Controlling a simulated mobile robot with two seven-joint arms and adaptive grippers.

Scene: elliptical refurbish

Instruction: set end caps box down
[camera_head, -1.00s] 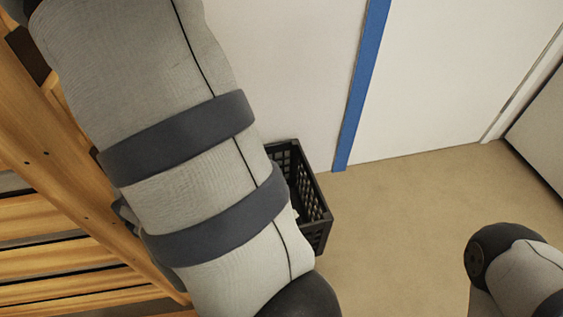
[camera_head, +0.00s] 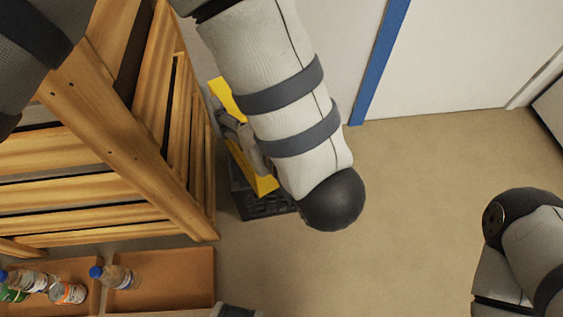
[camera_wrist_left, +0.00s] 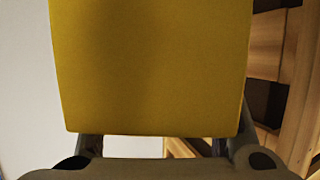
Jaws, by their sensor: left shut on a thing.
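The end caps box is yellow; parts of it (camera_head: 264,184) show in the head view behind my left forearm. My left gripper (camera_head: 240,135) is shut on it and holds it above a black crate (camera_head: 268,206) on the floor. In the left wrist view the yellow box (camera_wrist_left: 150,70) fills the upper middle between the fingers (camera_wrist_left: 160,145). My arm hides much of the box and of the crate. I cannot tell whether the box touches the crate.
A wooden slatted shelf (camera_head: 130,140) stands close on the left of the box. Below it, a low wooden tray (camera_head: 165,280) holds several bottles (camera_head: 112,276). A white wall with a blue strip (camera_head: 380,60) is behind. Tan floor (camera_head: 420,200) on the right is clear.

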